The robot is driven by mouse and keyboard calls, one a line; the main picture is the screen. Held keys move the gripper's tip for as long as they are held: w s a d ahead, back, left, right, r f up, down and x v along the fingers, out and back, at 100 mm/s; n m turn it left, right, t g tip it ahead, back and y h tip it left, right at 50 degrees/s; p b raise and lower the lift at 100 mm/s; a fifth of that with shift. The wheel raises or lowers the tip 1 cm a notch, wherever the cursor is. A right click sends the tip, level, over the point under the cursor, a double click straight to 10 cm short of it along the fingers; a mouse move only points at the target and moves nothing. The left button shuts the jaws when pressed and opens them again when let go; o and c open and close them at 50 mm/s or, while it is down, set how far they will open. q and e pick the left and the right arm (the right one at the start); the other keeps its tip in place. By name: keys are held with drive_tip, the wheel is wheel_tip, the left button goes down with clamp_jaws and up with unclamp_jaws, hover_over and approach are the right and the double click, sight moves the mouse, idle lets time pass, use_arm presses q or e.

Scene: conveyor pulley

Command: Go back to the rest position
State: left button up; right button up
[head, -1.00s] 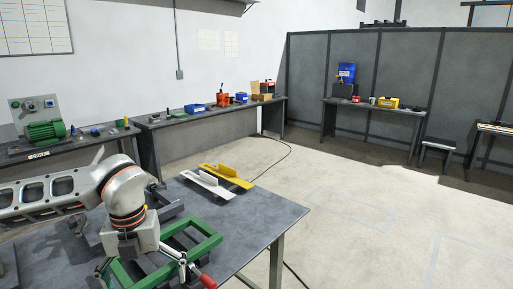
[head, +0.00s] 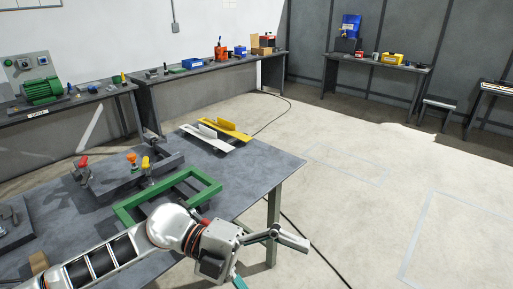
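My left arm comes in from the lower left in the head view. Its gripper (head: 270,262) is in front of the near table's front right corner area, over the floor as seen here. One finger points right and the other shows only partly near the bottom edge. The fingers are spread apart, and nothing shows between them. My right gripper is not in view.
The grey table (head: 255,170) holds a green frame (head: 205,182), clamps with red (head: 83,162) and orange handles, and white (head: 207,138) and yellow (head: 225,129) brackets. A bench with a green motor (head: 42,91) stands behind.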

use_arm(q)
drive_tip(key=w+r+n+t+h, duration=0.3)
drive_tip(key=w+n+t+h, duration=0.3)
drive_tip(key=w+n+t, duration=0.3)
drive_tip(key=w+a+f+n+t+y, duration=0.5)
drive_tip(key=a+f+n+t+y, duration=0.65)
drive_tip(key=n, duration=0.45)
drive_tip(key=s+a+f+n+g+y, duration=0.1)
drive_tip(key=s+a+f+n+y, duration=0.1)
drive_tip(key=s+a+f, duration=0.3)
drive_tip(key=s+a+f+n+g+y, duration=0.2)
drive_tip(key=s+a+f, duration=0.3)
drive_tip(key=f, duration=0.9)
drive_tip(key=s+a+f+n+g+y, duration=0.1)
drive_tip(key=s+a+f+n+y, duration=0.2)
drive_tip(key=f, duration=0.6)
drive_tip(key=s+a, duration=0.2)
drive_tip(key=a, duration=0.1)
drive_tip(key=shift+s+f+g+y, duration=0.15)
drive_tip(key=shift+s+g+y, duration=0.2)
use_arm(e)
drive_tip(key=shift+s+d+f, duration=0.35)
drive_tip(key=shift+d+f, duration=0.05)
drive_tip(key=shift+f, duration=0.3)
